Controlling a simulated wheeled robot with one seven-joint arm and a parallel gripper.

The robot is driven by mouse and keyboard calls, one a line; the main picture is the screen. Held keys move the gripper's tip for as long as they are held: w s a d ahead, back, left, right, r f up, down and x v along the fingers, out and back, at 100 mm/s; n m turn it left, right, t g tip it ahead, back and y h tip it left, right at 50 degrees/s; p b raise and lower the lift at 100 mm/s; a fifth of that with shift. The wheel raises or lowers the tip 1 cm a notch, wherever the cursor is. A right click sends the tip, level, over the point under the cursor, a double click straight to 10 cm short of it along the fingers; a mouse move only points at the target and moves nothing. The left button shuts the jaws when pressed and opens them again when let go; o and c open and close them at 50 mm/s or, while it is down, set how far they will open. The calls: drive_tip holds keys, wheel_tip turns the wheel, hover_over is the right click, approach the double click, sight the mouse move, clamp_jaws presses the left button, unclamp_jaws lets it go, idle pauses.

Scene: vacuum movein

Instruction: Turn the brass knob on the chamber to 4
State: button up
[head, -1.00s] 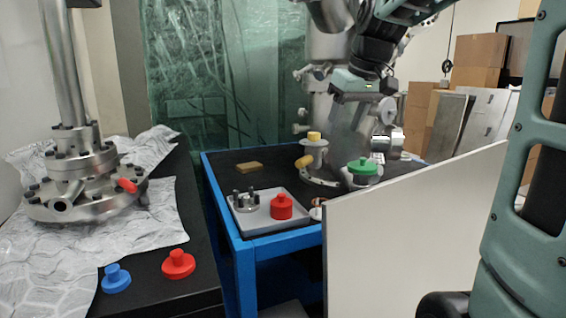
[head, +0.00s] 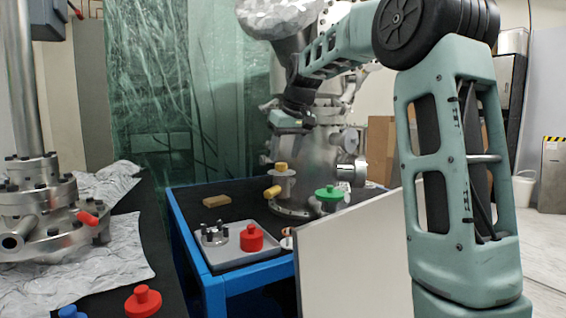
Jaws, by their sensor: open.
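I cannot tell whether either is the brass knob, and no numbers are readable. A round metal port (head: 346,172) sticks out at the chamber's right. My gripper (head: 288,128) is in front of the chamber, above the yellow knobs and apart from them. It is open and looks empty; its fingertips are small and hard to make out.
A white panel (head: 350,262) stands at front right. A flanged metal column (head: 40,210) stands on foil at left.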

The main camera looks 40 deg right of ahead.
sight(282, 164)
drive_tip(key=shift+x, duration=1.5)
drive_tip(key=c, duration=1)
